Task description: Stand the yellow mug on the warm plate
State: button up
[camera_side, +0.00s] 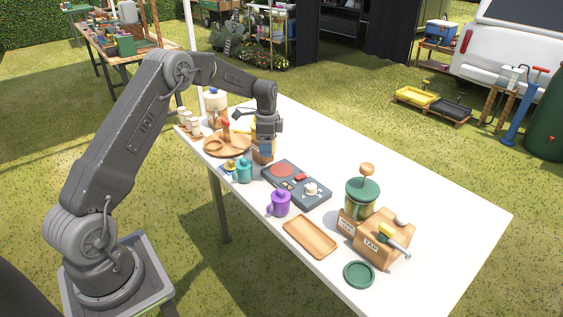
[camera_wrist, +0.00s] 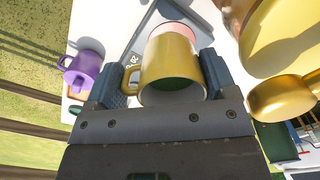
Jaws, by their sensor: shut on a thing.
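The yellow mug (camera_wrist: 168,62) is between the two fingers of my gripper (camera_wrist: 160,85) in the wrist view, its open mouth towards the camera. In the side view my gripper (camera_side: 264,141) points down, with the mug's yellow-tan side (camera_side: 262,156) showing below and around the fingers. The warm plate (camera_side: 283,170) is a red disc on a dark grey panel, to the right of and nearer than my gripper. A pinkish patch shows just beyond the mug in the wrist view; I cannot tell if it is the plate. The gap under the mug is unclear.
A purple mug (camera_side: 280,204) and teal mug (camera_side: 243,171) stand near the panel (camera_side: 314,197). A round wooden board (camera_side: 213,146) lies to the left. A wooden tray (camera_side: 310,237) and tap box (camera_side: 383,240) are to the right. The table's far right is clear.

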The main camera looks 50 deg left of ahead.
jog(key=w+d+f, duration=0.2)
jog(key=w+d, duration=0.1)
jog(key=shift+f, duration=0.3)
jog(key=shift+w+f, duration=0.1)
jog(key=shift+f, duration=1.85)
jog(key=shift+f, duration=0.1)
jog(key=o, duration=0.9)
jog(key=shift+f, duration=0.1)
jog(key=shift+o, duration=0.2)
